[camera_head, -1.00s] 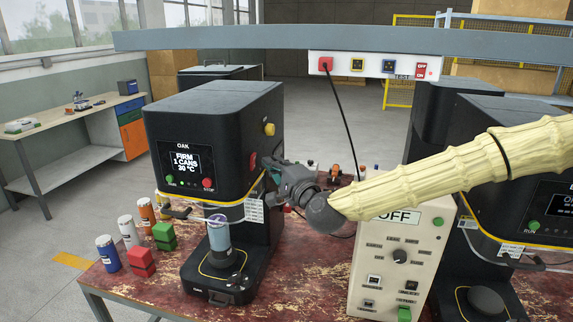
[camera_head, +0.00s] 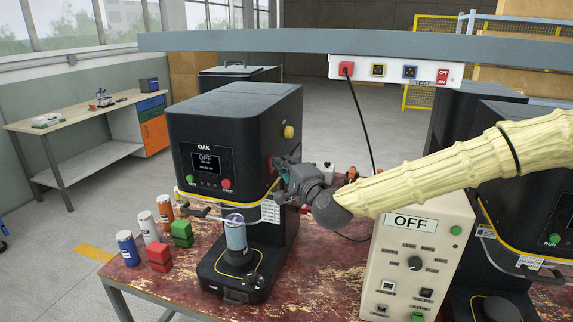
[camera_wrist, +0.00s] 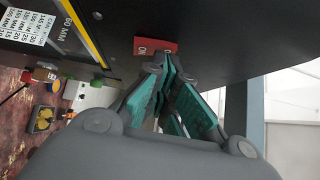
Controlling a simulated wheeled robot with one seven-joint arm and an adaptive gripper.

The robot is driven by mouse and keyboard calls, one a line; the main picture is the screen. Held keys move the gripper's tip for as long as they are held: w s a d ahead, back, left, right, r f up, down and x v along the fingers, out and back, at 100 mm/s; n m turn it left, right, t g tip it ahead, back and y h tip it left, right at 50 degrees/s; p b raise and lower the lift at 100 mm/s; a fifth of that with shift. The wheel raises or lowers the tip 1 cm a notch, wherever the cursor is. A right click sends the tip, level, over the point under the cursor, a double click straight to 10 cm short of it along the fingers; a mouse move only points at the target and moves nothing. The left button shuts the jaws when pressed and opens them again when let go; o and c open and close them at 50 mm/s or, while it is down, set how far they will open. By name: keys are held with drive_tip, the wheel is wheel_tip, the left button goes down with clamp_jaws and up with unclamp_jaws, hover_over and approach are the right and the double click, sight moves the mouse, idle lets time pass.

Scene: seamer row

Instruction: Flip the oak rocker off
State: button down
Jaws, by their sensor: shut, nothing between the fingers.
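The oak machine (camera_head: 235,130) is the black seamer with OAK on its front. Its display (camera_head: 206,160) reads OFF. The red rocker (camera_head: 269,162) sits on the machine's right side wall, partly hidden by my gripper. The rocker also shows in the wrist view (camera_wrist: 148,46), its lettering partly covered by the fingertips. My gripper (camera_head: 278,165) is shut and empty, its tips at the rocker. In the wrist view the teal-padded fingers (camera_wrist: 167,62) meet at the rocker's lower right; whether they touch it I cannot tell.
A control box (camera_head: 415,245) reading OFF stands right, below my arm. A power strip (camera_head: 395,70) hangs on the overhead beam.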

drive_tip(key=s+d+r+b, duration=0.1)
drive_tip(key=s+d+b, duration=0.3)
drive_tip(key=s+d, duration=0.4)
drive_tip(key=shift+s+d+r, duration=0.15)
drive_tip(key=shift+s, duration=0.95)
